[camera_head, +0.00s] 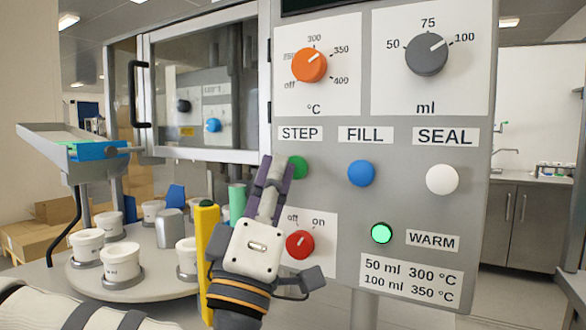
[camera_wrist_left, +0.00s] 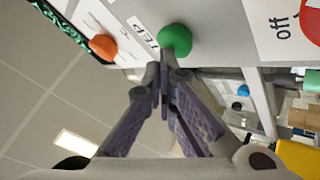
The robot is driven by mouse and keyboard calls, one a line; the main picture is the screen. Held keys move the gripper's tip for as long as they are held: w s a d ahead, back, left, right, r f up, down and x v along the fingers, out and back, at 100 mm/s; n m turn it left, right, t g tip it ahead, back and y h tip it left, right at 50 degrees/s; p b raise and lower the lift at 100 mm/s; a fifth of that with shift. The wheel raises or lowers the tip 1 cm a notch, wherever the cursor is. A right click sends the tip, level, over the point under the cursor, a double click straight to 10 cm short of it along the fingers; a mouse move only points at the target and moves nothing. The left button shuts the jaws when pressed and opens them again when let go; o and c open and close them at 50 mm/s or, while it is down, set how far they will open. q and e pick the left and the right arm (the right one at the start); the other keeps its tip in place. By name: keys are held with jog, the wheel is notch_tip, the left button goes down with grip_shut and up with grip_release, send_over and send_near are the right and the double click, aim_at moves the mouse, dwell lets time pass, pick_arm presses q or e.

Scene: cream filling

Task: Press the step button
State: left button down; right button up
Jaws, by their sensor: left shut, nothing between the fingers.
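The green step button (camera_head: 298,167) sits on the grey control panel (camera_head: 340,215) under the STEP label (camera_head: 300,134). My left gripper (camera_head: 272,160) is shut and empty, its fingertips just left of the button in the head view and partly in front of the panel's edge. In the left wrist view the green button (camera_wrist_left: 174,40) lies just beyond the closed fingertips (camera_wrist_left: 163,66). I cannot tell whether the fingertips touch it. My right gripper is not in view.
The blue FILL button (camera_head: 361,173) and white SEAL button (camera_head: 442,180) are to the right. A red knob (camera_head: 300,244) is below the step button, an orange knob (camera_head: 309,65) above. A turntable (camera_head: 135,287) with white cups stands left, by a yellow post (camera_head: 207,255). The WARM light (camera_head: 381,233) glows green.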

pick_arm(q)
jog(key=shift+w+d, duration=0.15)
jog(key=shift+w, duration=0.1)
jog(key=shift+s, duration=0.1)
dwell(0.5)
jog(key=shift+s+a+p, duration=0.3)
jog(key=shift+s+a, duration=0.2)
jog(key=shift+s, duration=0.2)
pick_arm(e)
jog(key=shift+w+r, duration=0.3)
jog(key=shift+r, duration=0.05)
pick_arm(q)
jog(key=s+a, duration=0.1)
jog(key=s+a+p, duration=0.1)
jog(key=s, duration=0.2)
jog(key=shift+s+a+p, duration=0.1)
jog(key=shift+a+p, duration=0.25)
jog(key=shift+a, duration=0.05)
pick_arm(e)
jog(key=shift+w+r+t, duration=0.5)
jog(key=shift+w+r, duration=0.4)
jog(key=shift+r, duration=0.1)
pick_arm(q)
jog(key=shift+f, duration=0.1)
